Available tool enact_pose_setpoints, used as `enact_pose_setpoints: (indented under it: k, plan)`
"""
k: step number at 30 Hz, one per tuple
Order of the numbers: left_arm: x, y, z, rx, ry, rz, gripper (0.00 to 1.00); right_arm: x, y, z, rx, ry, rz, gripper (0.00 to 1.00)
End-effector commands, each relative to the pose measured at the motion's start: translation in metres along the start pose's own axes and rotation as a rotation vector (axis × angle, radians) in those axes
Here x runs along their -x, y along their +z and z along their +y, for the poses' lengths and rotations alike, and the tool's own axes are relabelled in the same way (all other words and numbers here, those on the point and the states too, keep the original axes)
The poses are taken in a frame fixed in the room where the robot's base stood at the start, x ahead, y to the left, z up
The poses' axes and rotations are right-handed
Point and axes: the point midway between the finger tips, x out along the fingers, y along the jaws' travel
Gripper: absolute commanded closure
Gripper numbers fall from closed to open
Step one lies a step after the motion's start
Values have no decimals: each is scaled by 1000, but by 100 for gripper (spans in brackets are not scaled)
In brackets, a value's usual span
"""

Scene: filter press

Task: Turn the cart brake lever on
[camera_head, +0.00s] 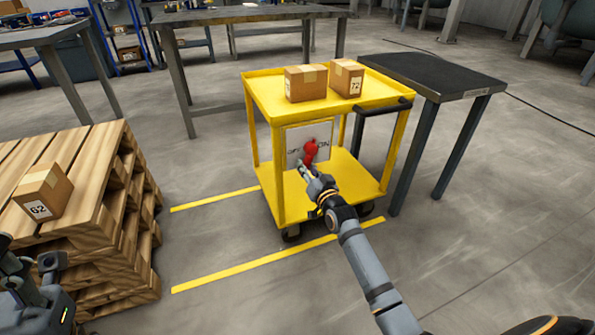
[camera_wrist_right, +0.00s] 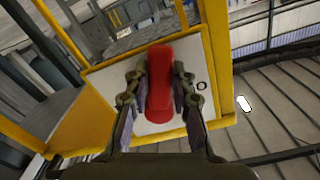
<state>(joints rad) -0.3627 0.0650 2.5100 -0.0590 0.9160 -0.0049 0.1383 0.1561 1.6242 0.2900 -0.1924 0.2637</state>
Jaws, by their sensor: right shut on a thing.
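The yellow cart (camera_head: 262,92) stands in the middle of the head view. A white panel (camera_head: 293,140) on its near side carries the red brake lever (camera_head: 310,150), with OFF lettering to the left and ON lettering to the right. The lever looks roughly upright between them. My right gripper (camera_head: 305,168) is at the panel. In the right wrist view, its two fingers (camera_wrist_right: 158,98) are shut on the red lever (camera_wrist_right: 160,70), one on each side. My left gripper (camera_head: 50,268) is at the lower left, partly cut off, and its opening is unclear.
Two cardboard boxes (camera_head: 305,83) (camera_head: 346,78) sit on the cart's top. A dark table (camera_head: 435,75) stands close at the cart's right. A pallet stack (camera_head: 100,180) with a box (camera_head: 42,192) is at the left. Yellow floor lines (camera_head: 230,272) run beside the cart over clear floor.

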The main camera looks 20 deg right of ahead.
Motion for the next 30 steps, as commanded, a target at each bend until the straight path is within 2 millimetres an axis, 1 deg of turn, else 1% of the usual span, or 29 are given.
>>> enact_pose_setpoints:
  k: [3,14,30]
  plan:
    - [7,1,0,-4,-3,-1,60,0,2,8,109,0,-1,100]
    - [22,3,3,-10,-1,-6,60,0,-3,27,452,0,-1,100]
    - [37,5,9,-14,22,-9,60,0,-22,47,940,0,-2,100]
